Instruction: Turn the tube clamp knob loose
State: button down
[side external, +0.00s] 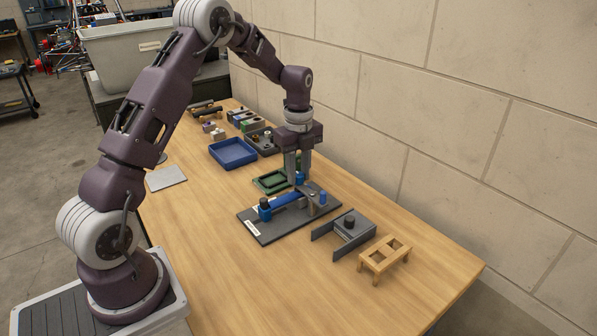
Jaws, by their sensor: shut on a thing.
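The tube chassis is a dark grey plate (268,234) on the wooden table, with a blue tube (287,200) lying across it. My gripper (299,180) points straight down over the back of the chassis. Its fingers are shut on another blue knob (300,177), the tube clamp knob, which they partly hide. How far the knob has turned cannot be told.
A grey channel bracket with a black knob (349,222) and a wooden stand (384,257) are to the right. The block wall runs along the table's right; the table's front left is clear.

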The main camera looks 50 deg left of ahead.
jog(key=n, duration=0.5)
jog(key=shift+r, duration=0.1)
jog(key=n, duration=0.5)
jog(key=shift+n, duration=0.3)
jog(key=n, duration=0.4)
jog(key=shift+w, duration=0.1)
jog(key=n, duration=0.5)
jog(key=shift+n, duration=0.4)
jog(key=n, duration=0.4)
jog(key=shift+n, duration=0.3)
jog(key=n, duration=0.4)
jog(key=shift+n, duration=0.3)
jog(key=n, duration=0.9)
jog(key=shift+n, duration=0.3)
